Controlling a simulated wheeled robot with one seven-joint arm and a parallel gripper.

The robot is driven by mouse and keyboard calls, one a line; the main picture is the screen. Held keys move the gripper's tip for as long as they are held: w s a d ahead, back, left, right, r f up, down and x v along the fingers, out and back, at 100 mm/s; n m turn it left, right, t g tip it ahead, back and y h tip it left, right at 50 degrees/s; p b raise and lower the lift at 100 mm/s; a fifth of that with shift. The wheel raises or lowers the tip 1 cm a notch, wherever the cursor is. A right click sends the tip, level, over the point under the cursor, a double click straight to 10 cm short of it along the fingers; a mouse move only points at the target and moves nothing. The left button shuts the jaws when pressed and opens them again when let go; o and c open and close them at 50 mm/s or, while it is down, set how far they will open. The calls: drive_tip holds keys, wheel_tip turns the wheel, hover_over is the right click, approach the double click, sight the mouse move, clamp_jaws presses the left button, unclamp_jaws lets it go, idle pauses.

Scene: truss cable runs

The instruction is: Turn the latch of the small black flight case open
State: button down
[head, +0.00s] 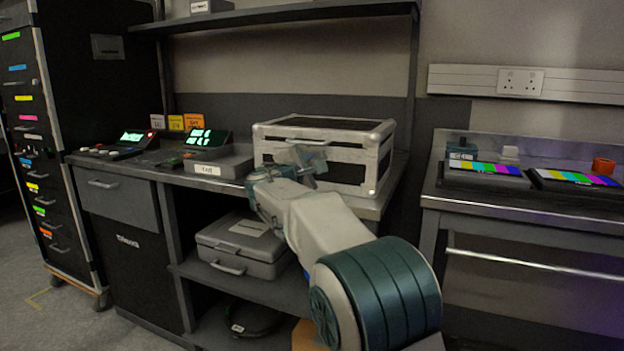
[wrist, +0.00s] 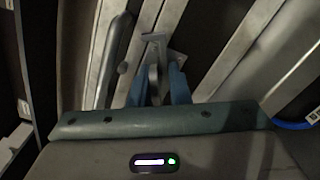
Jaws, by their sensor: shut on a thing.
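The small black flight case (head: 348,171) with silver edges stands on the counter in the head view. My gripper (head: 303,168) is at its front face, and my arm hides part of the case's lower front. In the wrist view the case's dark panel (wrist: 183,28) and silver edging fill the upper part. My gripper's blue fingers (wrist: 156,84) are shut on the latch (wrist: 154,52), a grey metal piece with a crosswise top that shows between and beyond them. How far the latch is turned I cannot tell.
A grey case (head: 240,246) lies on the shelf below the counter. A control panel with green displays (head: 205,138) stands left of the flight case. A side table (head: 530,205) with colour-striped panels is at the right. An overhead shelf (head: 280,18) runs above.

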drive_tip(key=m+b, duration=0.3)
drive_tip(key=b, duration=0.1)
drive_tip(key=shift+s+a+r+m, duration=0.1)
drive_tip(key=shift+a+m, duration=0.2)
drive_tip(key=shift+m, duration=0.1)
drive_tip(key=shift+r+m+b, duration=0.1)
drive_tip(key=shift+m+b, duration=0.6)
drive_tip(key=shift+m, duration=0.1)
drive_tip(key=shift+d+r, duration=0.1)
drive_tip(key=c, duration=1.6)
unclamp_jaws()
drive_tip(key=shift+o, duration=0.2)
drive_tip(key=shift+d+f, duration=0.2)
drive_tip(key=shift+f, duration=0.05)
